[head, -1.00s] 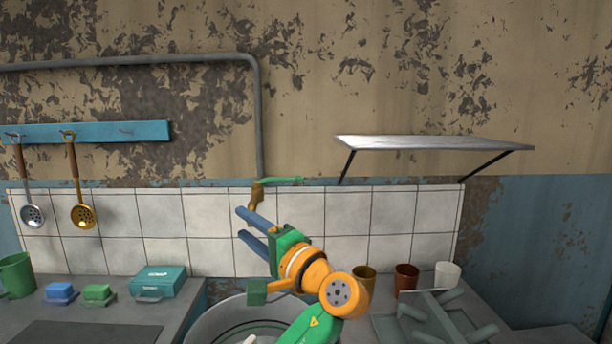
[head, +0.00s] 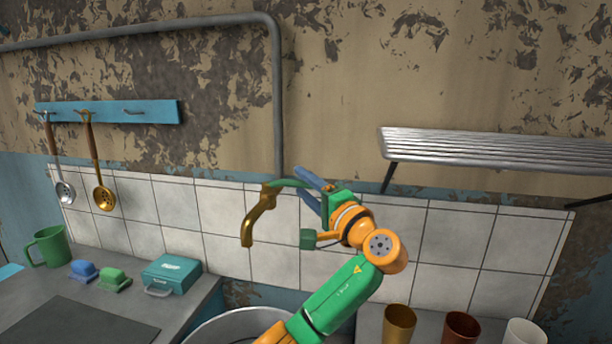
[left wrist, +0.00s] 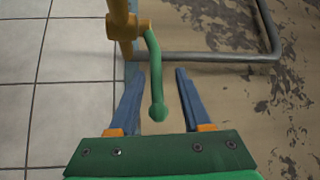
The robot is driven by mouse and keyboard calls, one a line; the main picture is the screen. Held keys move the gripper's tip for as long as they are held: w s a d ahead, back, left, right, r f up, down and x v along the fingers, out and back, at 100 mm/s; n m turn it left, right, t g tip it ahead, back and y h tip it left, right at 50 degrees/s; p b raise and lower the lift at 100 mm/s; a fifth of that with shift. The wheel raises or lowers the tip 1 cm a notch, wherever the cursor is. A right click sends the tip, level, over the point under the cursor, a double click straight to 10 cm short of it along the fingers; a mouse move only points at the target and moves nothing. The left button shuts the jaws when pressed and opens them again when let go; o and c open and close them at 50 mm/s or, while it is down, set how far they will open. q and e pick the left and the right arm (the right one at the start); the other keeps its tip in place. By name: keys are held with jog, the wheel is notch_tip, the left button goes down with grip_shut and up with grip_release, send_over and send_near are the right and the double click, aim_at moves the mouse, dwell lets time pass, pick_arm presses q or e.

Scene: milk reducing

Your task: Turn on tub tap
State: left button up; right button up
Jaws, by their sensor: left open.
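The tub tap (head: 258,217) is a brass spout on the wall tiles, with a green lever handle (head: 291,183) pointing right from its top. In the left wrist view the brass tap body (left wrist: 123,25) is at the top and the green handle (left wrist: 154,75) runs down between my fingers. My left gripper (head: 305,187) is open at the handle, with its blue fingers on either side of the handle's end. Gaps show on both sides, so the fingers are not closed on it. The tub (head: 213,327) is below, partly hidden by my arm. My right gripper is not in view.
A metal rack shelf (head: 490,150) juts from the wall on the right. A grey pipe (head: 277,100) runs down the wall behind the tap. Several cups, including a brass one (head: 399,323), stand at lower right. A teal box (head: 171,274) sits on the left counter.

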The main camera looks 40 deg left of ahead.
pick_arm(q)
jog(key=shift+w+a, duration=0.3)
jog(key=shift+a, duration=0.15)
jog(key=shift+w+f, duration=0.2)
jog(key=shift+w, duration=0.15)
jog(key=shift+s+r, duration=0.1)
jog(key=shift+s, duration=0.1)
grip_shut()
dwell(0.6)
